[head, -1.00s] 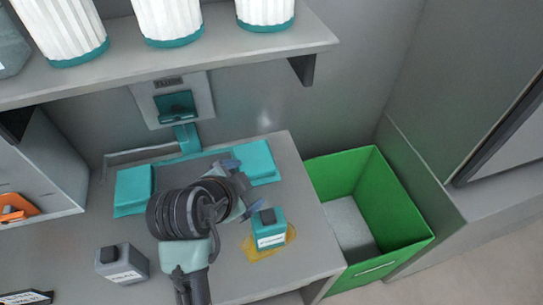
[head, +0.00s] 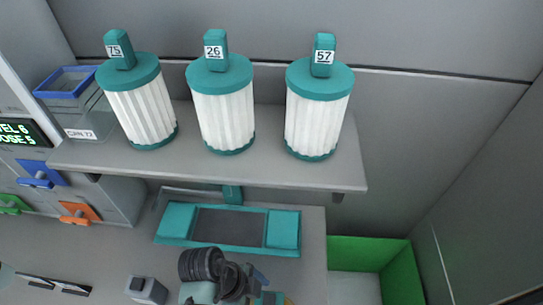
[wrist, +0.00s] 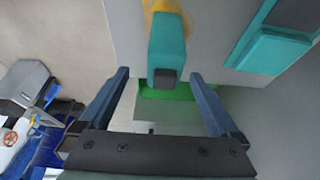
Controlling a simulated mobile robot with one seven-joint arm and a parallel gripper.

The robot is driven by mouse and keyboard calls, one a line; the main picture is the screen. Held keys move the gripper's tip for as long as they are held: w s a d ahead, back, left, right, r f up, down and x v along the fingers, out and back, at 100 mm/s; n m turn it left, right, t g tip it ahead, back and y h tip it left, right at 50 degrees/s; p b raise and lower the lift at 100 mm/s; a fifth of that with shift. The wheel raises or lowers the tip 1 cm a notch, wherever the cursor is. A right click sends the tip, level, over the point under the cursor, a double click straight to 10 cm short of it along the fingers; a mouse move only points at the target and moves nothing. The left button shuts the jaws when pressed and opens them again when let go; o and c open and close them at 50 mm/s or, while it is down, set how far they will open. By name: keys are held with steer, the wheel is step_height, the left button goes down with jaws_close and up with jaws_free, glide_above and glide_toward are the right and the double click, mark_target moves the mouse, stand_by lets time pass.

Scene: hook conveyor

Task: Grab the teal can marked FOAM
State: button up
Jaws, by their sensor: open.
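A teal can (wrist: 167,45) with a dark cap stands between and just beyond the fingertips of my gripper (wrist: 160,75) in the wrist view. The fingers are apart and hold nothing. I cannot tell whether either finger touches the can. No label on the can is readable. In the head view only a bit of the teal can (head: 267,298) shows at the bottom edge, beside my gripper. A yellow patch (wrist: 176,6) lies under the can on the grey counter.
A grey can (head: 147,290) stands to the left on the counter. A teal-ended tray (head: 229,228) lies behind. Three white canisters (head: 226,118), marked 75, 26 and 57, stand on the shelf (head: 270,178) above. A green bin (head: 400,275) is at the right.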

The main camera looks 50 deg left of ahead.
mark_target(267, 304)
steer(key=x, duration=0.3)
steer(key=shift+w, duration=0.2)
steer(key=shift+a+p+x, duration=0.1)
steer(key=shift+p+x, duration=0.25)
steer(key=shift+x, duration=0.95)
steer(key=shift+a+p+x, duration=0.15)
steer(key=shift+p+x, duration=0.15)
steer(key=shift+x, duration=0.95)
steer(key=shift+f, duration=0.1)
steer(key=shift+c, duration=0.3)
jaws_close()
